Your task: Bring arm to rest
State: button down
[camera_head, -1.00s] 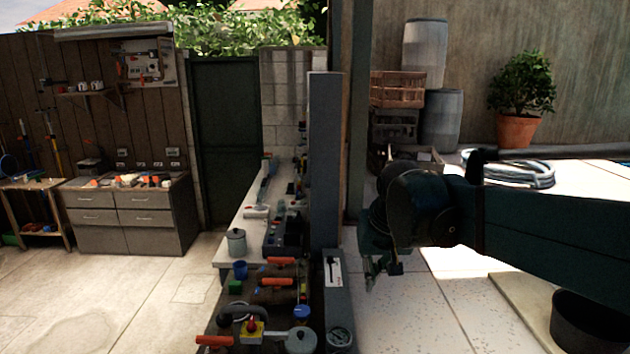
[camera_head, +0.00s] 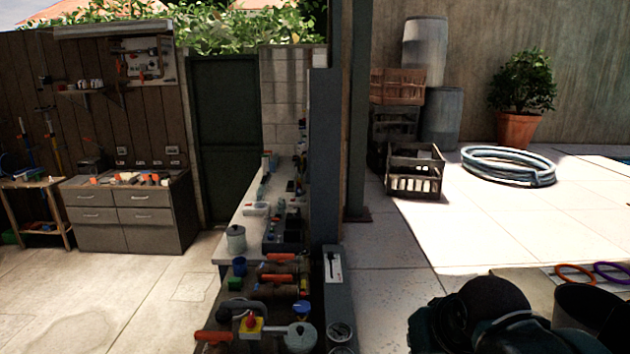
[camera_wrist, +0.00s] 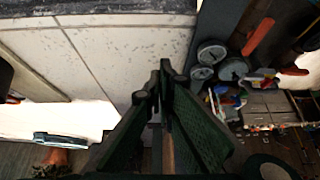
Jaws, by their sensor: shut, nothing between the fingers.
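My gripper (camera_wrist: 160,88) shows in the wrist view, its two dark green fingers close together at the tips with nothing between them. In the head view only a dark rounded part of my arm shows at the bottom right; the fingertips are not visible there. The gripper is apart from the workbench and its items.
A narrow bench (camera_head: 232,315) with valves and orange-handled tools stands at centre, beside a grey post (camera_head: 323,160). Crates (camera_head: 414,172), a coiled hose (camera_head: 508,166) and a potted plant (camera_head: 517,130) stand at right. The paving (camera_head: 480,225) between them is clear.

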jog(key=shift+t, duration=0.4)
jog(key=s+f, duration=0.1)
jog(key=s+d+f, duration=0.1)
jog(key=s, duration=0.1)
jog(key=s+f, duration=0.1)
jog(key=shift+s+d+f, duration=0.15)
jog(key=shift+d+f, duration=0.1)
jog(key=shift+f, duration=0.15)
dwell(0.6)
